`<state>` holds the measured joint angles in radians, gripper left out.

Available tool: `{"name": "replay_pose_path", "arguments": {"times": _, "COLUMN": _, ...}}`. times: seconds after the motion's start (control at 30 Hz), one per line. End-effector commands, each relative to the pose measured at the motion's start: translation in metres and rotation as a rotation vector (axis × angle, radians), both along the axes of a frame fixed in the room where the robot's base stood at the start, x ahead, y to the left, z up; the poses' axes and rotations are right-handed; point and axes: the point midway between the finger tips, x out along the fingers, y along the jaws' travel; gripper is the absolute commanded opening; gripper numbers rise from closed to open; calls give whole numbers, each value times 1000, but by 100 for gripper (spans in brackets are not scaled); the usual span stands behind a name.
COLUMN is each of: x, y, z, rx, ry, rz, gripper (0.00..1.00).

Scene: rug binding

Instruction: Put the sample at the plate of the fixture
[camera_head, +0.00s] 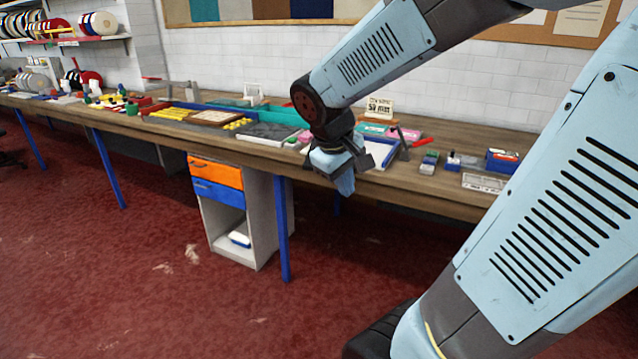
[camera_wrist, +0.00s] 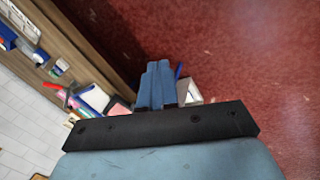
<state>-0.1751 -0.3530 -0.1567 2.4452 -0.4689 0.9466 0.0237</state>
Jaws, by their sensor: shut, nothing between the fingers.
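My gripper (camera_head: 346,187) hangs in front of the workbench's front edge, pointing down, with the red floor below it. In the wrist view its two blue fingers (camera_wrist: 155,68) are together with nothing between them. On the bench just behind the gripper lies a white plate-like piece with a blue edge (camera_head: 382,152), partly hidden by my arm. A grey upright bracket (camera_head: 403,146) stands at its right. I cannot tell for sure whether these belong to the fixture. I cannot pick out the sample among the small items on the bench.
The long wooden bench (camera_head: 440,187) carries many small items. Right of the bracket are small blocks (camera_head: 430,160), a blue box (camera_head: 502,160) and a clear tray (camera_head: 484,183). A drawer cabinet (camera_head: 217,185) and a blue leg (camera_head: 283,230) stand below. The red floor (camera_head: 150,290) in front is open.

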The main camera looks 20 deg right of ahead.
Motion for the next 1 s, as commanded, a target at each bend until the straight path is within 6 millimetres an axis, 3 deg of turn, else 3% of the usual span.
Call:
{"name": "replay_pose_path", "arguments": {"times": 0.5, "x": 81, "y": -50, "z": -70, "rx": -462, "ry": 341, "rz": 278, "gripper": 0}}
{"name": "replay_pose_path", "arguments": {"times": 1.0, "x": 169, "y": -62, "z": -127, "rx": -953, "ry": 606, "rz": 645, "gripper": 0}}
